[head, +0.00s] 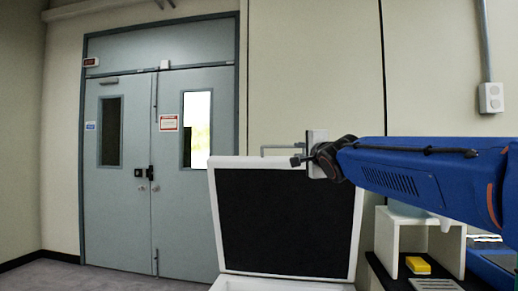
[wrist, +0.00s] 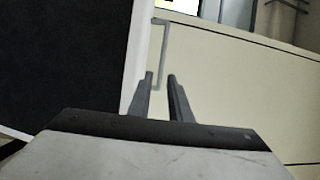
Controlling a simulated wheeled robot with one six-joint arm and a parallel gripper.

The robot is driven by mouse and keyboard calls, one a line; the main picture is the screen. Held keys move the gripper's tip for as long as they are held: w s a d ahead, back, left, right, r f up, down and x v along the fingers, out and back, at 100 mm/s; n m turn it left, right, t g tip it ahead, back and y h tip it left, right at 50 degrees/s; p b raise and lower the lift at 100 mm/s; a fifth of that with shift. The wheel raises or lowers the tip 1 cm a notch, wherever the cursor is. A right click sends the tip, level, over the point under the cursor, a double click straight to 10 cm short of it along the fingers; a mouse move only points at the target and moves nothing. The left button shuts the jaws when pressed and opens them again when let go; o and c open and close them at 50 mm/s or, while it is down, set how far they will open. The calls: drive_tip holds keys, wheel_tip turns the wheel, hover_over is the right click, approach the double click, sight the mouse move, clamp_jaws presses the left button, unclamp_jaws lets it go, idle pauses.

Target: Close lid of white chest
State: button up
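The white chest (head: 235,284) is at the bottom middle of the head view, mostly cut off by the frame edge. Its lid (head: 216,222) stands open and upright, its black inner panel (head: 285,222) facing me. A thin grey handle (head: 281,146) rises above the lid's top edge; it also shows in the wrist view (wrist: 165,52). My gripper (head: 295,161) is at the lid's top edge, just right of the handle. In the wrist view, my gripper (wrist: 160,75) has its two fingers apart, with the handle's near end seen between the tips. Contact cannot be told.
A white stand (head: 388,232) is right of the lid, with a yellow block (head: 418,265) on the dark surface beside it. Grey double doors (head: 160,170) are at the back left. Floor (head: 120,280) shows clear at the lower left.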

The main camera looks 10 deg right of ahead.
sight(282, 147)
drive_tip(key=shift+w+a+r, duration=0.25)
drive_tip(key=shift+w+a, duration=0.05)
drive_tip(key=shift+w, duration=2.6)
drive_tip(key=shift+w+a+r, duration=0.3)
drive_tip(key=shift+w+a, duration=0.05)
drive_tip(key=shift+w, duration=2.6)
drive_tip(key=shift+w+a+r, duration=0.25)
drive_tip(key=shift+w+a, duration=0.05)
drive_tip(key=shift+w, duration=2.6)
clamp_jaws()
